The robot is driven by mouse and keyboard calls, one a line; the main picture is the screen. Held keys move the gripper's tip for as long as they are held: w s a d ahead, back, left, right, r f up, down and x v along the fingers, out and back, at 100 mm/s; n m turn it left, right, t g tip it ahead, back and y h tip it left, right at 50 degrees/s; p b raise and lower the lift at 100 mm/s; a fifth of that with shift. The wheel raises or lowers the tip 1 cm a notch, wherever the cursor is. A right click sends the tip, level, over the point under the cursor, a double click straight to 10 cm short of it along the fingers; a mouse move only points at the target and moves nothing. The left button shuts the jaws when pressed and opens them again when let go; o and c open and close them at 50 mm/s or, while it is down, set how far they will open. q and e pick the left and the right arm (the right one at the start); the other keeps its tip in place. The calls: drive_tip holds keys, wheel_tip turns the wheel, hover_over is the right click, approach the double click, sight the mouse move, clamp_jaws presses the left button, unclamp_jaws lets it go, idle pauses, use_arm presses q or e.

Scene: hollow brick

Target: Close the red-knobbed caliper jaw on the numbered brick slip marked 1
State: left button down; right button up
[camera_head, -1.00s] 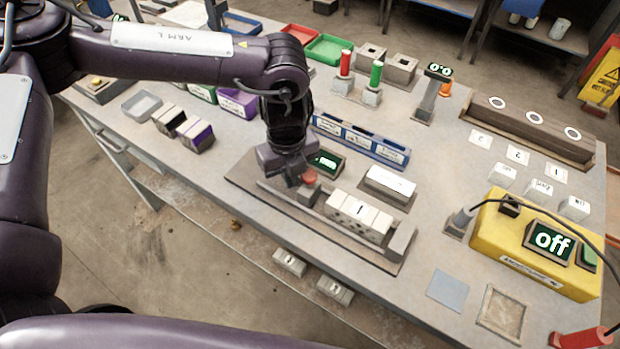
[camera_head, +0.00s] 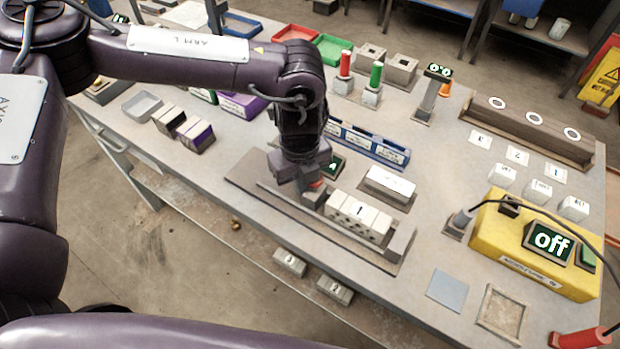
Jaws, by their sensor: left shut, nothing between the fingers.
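The caliper's long grey base (camera_head: 262,208) lies along the front of the bench. The pale slip marked 1 (camera_head: 360,214) lies in it, between the fixed end block (camera_head: 400,243) on the right and the sliding jaw (camera_head: 314,198) on the left. The jaw's red knob (camera_head: 318,185) is partly hidden by my left gripper (camera_head: 306,187), which is shut and empty, right against the knob's left side as far as I can see. The jaw stands very near the slip's left end; I cannot tell whether they touch. My right gripper is out of view.
Behind the caliper are a small dark display (camera_head: 335,164), a blue compartment tray (camera_head: 375,146) and a white-topped block (camera_head: 390,185). A yellow box reading "off" (camera_head: 520,262) stands right. Two more numbered slips (camera_head: 335,290) lie on the lower shelf. The bench right of the caliper is partly clear.

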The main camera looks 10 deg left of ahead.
sight(318, 192)
use_arm(q)
drive_tip(key=shift+s+d, duration=0.35)
drive_tip(key=shift+d, duration=0.55)
drive_tip(key=shift+s+d, duration=0.35)
drive_tip(key=shift+d, duration=0.55)
drive_tip(key=shift+w+a, duration=0.1)
drive_tip(key=shift+a, duration=0.1)
drive_tip(key=shift+w+a, duration=0.3)
drive_tip(key=shift+a, duration=0.45)
drive_tip(key=shift+r+p, duration=3.3)
drive_tip(key=shift+r, duration=0.75)
drive_tip(key=shift+s+f, duration=0.1)
